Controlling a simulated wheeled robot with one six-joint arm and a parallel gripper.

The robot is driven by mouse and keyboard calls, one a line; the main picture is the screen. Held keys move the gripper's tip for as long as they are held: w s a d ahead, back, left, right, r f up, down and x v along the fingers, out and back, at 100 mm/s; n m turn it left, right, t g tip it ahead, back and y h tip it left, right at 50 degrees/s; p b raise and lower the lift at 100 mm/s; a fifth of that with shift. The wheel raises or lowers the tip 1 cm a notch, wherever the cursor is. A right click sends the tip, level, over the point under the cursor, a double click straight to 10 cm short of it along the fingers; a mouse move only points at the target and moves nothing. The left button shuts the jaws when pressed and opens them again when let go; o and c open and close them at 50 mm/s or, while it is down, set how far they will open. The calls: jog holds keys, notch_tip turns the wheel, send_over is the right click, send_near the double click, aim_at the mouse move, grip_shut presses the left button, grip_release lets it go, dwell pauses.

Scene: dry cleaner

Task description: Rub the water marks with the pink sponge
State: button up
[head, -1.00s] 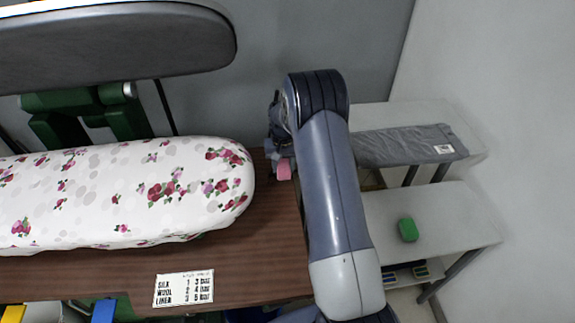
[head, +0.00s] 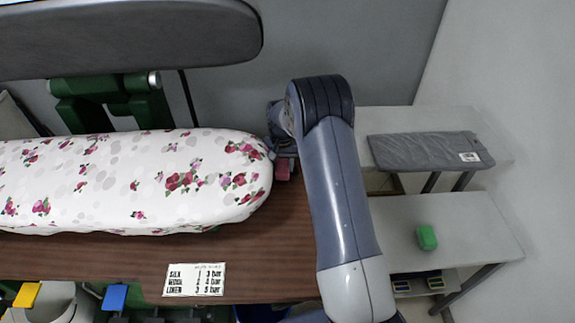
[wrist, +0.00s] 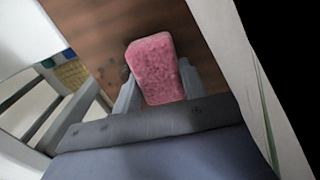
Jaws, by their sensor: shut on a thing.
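The pink sponge (wrist: 155,68) is held between the two fingers of my gripper (wrist: 157,88) in the wrist view, over the brown wooden tabletop. In the head view the sponge (head: 283,172) shows just right of the rounded end of the floral ironing board (head: 130,190), beneath my gripper (head: 282,155), which my arm partly hides. Pale grey rounded blotches (head: 120,165) lie among the printed flowers on the white cover. I cannot tell whether these are water marks or print. I cannot tell whether the sponge touches the tabletop.
A green block (head: 427,238) sits on the lower white shelf to the right, with a folded grey cloth (head: 430,149) on the shelf behind it. A white label (head: 194,279) lies at the table's front edge. A large grey press head (head: 120,40) hangs over the board's back.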

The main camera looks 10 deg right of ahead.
jog(key=shift+w, duration=0.3)
jog(key=shift+s+d+f+b, duration=0.1)
jog(key=shift+s+d+b, duration=0.2)
jog(key=shift+d, duration=1.05)
jog(key=shift+s+d+f+b, duration=0.1)
jog(key=shift+s+d+b, duration=0.15)
jog(key=shift+d, duration=1.05)
jog(key=shift+s+d+f+b, duration=0.1)
jog(key=shift+s+d+b, duration=0.2)
jog(key=shift+d, duration=1.05)
jog(key=shift+f, duration=0.15)
jog(key=shift+a, duration=0.1)
jog(key=shift+w+a+f+b, duration=0.1)
jog(key=shift+w+a+b, duration=0.15)
jog(key=shift+a, duration=0.9)
jog(key=shift+w+a+f+b, duration=0.1)
jog(key=shift+a+b, duration=0.1)
jog(key=shift+a, duration=0.95)
jog(key=shift+w+a, duration=0.2)
jog(key=shift+a, duration=0.65)
jog(key=shift+w+a, duration=0.15)
jog(key=shift+a, duration=0.7)
jog(key=shift+r, duration=0.15)
